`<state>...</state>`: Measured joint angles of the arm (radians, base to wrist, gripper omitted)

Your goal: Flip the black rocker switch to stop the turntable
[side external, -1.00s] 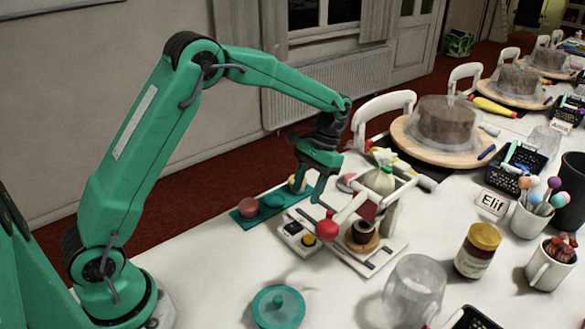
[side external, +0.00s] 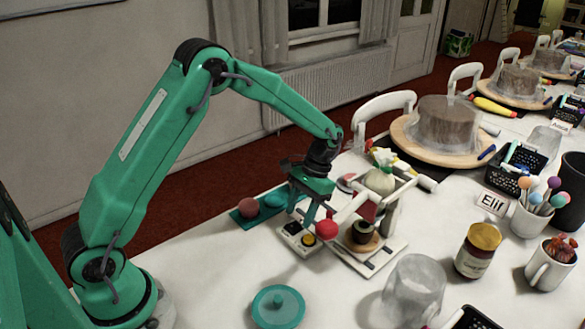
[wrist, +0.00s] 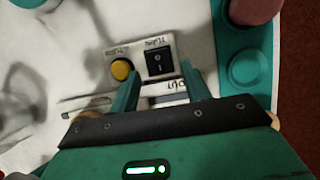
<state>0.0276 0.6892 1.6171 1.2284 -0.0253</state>
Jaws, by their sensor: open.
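The black rocker switch (wrist: 160,62), marked I and O, sits on a pale panel beside a round yellow button (wrist: 121,69) in the wrist view. In the side view the panel (side external: 291,242) is at the left of a white-framed device, its yellow button (side external: 308,239) showing; the switch is largely hidden by a finger. My gripper (side external: 301,221) is low over the panel, fingers pointing down, with nothing between them. In the wrist view its open fingertips (wrist: 160,72) lie left and right of the switch's near end. I cannot tell whether they touch the panel.
The device holds a small round wooden disc (side external: 362,246) with a dark item on it and a red-ended handle (side external: 327,228). A green tray (side external: 245,219) with round pieces lies behind left.

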